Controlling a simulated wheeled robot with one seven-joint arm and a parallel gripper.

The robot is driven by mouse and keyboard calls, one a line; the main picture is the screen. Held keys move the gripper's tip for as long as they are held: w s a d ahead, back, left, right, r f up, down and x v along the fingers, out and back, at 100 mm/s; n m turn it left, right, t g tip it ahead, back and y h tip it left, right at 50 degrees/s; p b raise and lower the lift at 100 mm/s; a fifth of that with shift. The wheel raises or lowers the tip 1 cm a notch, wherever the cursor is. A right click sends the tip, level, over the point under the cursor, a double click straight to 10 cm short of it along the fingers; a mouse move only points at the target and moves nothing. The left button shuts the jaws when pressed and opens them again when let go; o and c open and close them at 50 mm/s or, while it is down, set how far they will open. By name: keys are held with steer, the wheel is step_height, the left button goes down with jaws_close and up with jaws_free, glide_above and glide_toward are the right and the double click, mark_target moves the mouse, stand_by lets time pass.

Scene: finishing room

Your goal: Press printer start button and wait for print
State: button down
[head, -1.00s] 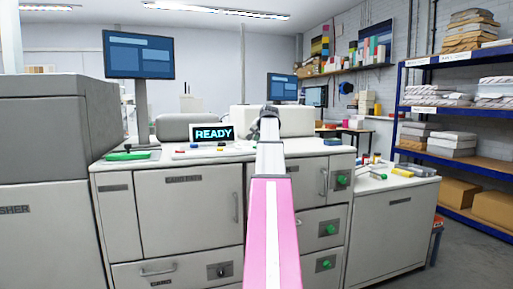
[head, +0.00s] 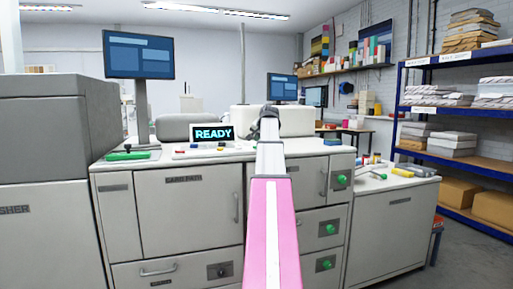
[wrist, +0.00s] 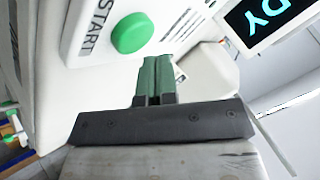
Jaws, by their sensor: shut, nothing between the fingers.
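The round green start button (wrist: 132,33) sits on a white panel (wrist: 85,15) marked START in the wrist view. My gripper (wrist: 156,62) has its two green fingers together and empty. In that picture its tips lie just below and right of the button; I cannot tell whether they touch it. In the head view the printer (head: 165,215) stands ahead, and its small display (head: 212,133) reads READY. The display also shows partly in the wrist view (wrist: 262,14). My pink and white arm reaches over the printer top and hides part of it; I cannot make out the fingers or the start button there.
A monitor (head: 139,55) on a post rises from the printer top at the left. A grey finisher unit (head: 45,130) stands at the far left. Blue shelving (head: 465,115) with paper stacks is at the right. Open floor shows at the lower right.

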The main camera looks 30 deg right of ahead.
steer(key=shift+f, duration=0.4)
steer(key=shift+f, duration=0.3)
stand_by(0.6)
steer(key=shift+r, duration=0.15)
stand_by(0.3)
steer(key=shift+r, duration=0.65)
steer(key=shift+r, duration=2.45)
stand_by(3.2)
